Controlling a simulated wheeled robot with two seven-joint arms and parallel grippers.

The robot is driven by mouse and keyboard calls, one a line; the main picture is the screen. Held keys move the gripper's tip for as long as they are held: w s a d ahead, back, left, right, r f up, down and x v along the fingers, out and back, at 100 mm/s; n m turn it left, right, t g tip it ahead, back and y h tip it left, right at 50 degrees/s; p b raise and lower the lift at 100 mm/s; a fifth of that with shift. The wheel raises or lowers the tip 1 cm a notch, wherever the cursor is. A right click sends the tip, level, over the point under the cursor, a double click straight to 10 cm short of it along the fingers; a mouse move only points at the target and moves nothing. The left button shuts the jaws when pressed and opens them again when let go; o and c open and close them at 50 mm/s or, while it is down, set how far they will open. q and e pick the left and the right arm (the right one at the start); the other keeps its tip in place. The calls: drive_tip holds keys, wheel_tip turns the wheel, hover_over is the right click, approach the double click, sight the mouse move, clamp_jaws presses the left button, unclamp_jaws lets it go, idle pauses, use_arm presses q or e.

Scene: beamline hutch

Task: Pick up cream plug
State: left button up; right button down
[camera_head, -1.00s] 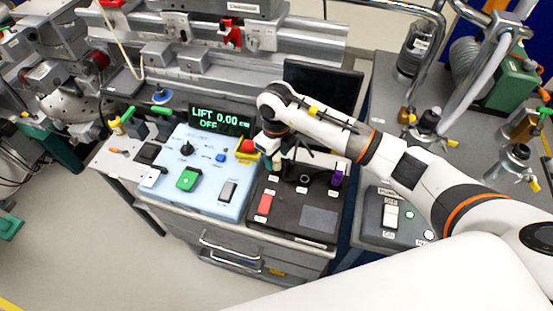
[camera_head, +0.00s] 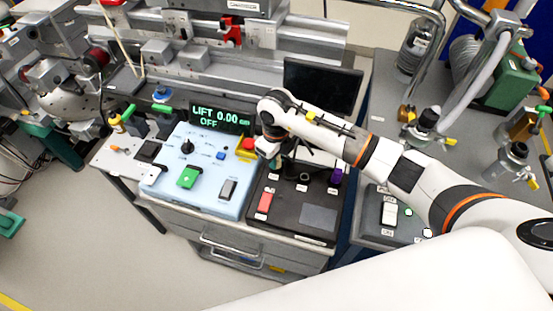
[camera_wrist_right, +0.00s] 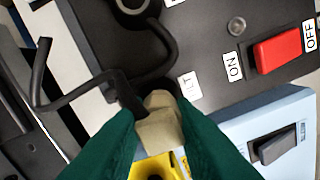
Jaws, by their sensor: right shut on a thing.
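The cream plug (camera_wrist_right: 160,128) shows in the right wrist view between the green fingertips of my right gripper (camera_wrist_right: 160,140), which is shut on it. A black cable leads from the plug and bends across the dark panel. In the head view my right gripper (camera_head: 270,155) is over the left back part of the black control box (camera_head: 262,225), near the blue box's edge. My own arm partly hides that spot, and I cannot make out the plug clearly there. My left gripper is not in view.
The black box has a red switch (camera_head: 265,202), a round socket (camera_head: 304,178) and a purple plug (camera_head: 336,177). The light blue lift panel (camera_head: 205,195) with a red emergency button (camera_head: 248,143) is to the left. A dark monitor (camera_head: 322,85) stands behind.

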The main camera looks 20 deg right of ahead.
wheel_tip(320, 180, up, 9)
drive_tip(key=shift+f+b, duration=0.1)
drive_tip(key=shift+b, duration=1)
drive_tip(key=shift+r, duration=0.6)
